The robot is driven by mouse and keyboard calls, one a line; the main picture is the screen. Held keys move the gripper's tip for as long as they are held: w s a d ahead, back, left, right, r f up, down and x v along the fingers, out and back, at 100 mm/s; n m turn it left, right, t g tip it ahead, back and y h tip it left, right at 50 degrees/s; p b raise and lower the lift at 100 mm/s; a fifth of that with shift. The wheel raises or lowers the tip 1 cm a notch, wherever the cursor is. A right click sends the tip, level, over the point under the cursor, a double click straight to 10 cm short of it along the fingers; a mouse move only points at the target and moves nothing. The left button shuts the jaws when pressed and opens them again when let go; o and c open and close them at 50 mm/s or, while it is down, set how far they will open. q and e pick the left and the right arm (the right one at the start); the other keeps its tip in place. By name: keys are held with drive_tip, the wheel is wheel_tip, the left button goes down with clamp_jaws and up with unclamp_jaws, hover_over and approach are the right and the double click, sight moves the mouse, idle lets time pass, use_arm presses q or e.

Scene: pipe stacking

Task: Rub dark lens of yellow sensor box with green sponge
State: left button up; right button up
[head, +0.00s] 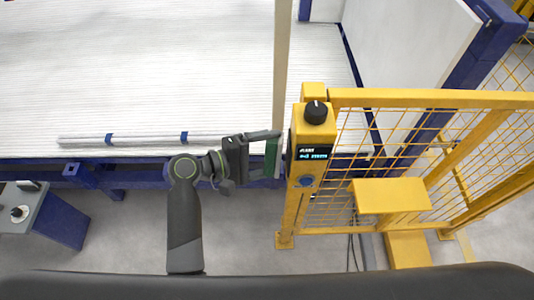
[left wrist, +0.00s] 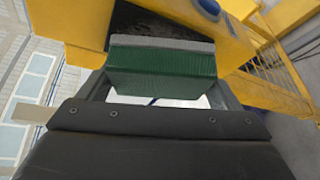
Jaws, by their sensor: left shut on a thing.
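The yellow sensor box (head: 313,133) is mounted on a yellow post at the right of centre in the head view. It has a black knob on top, a small lit display and a blue button. My left gripper (head: 274,155) is shut on the green sponge (head: 271,156), held upright at the box's left side. In the left wrist view the green sponge (left wrist: 162,70) has a grey face layer turned to the yellow box (left wrist: 85,22). That layer is at or very near a dark area on the box, mostly hidden behind the sponge. The dark lens cannot be clearly seen. My right gripper is out of view.
A yellow mesh fence (head: 440,98) runs right from the box. A white ribbed table (head: 120,70) with a blue frame lies behind, with a pipe (head: 145,138) along its near edge. A grey and blue control console (head: 48,215) stands at left.

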use_arm(q)
drive_tip(key=shift+s+a+r+h, duration=0.1)
drive_tip(key=shift+a+r+h, duration=0.1)
drive_tip(key=shift+a+r, duration=0.35)
drive_tip(key=shift+s+a+r+h, duration=0.1)
drive_tip(key=shift+a+r+h, duration=0.15)
drive_tip(key=shift+a, duration=0.35)
drive_tip(key=shift+a, duration=1.5)
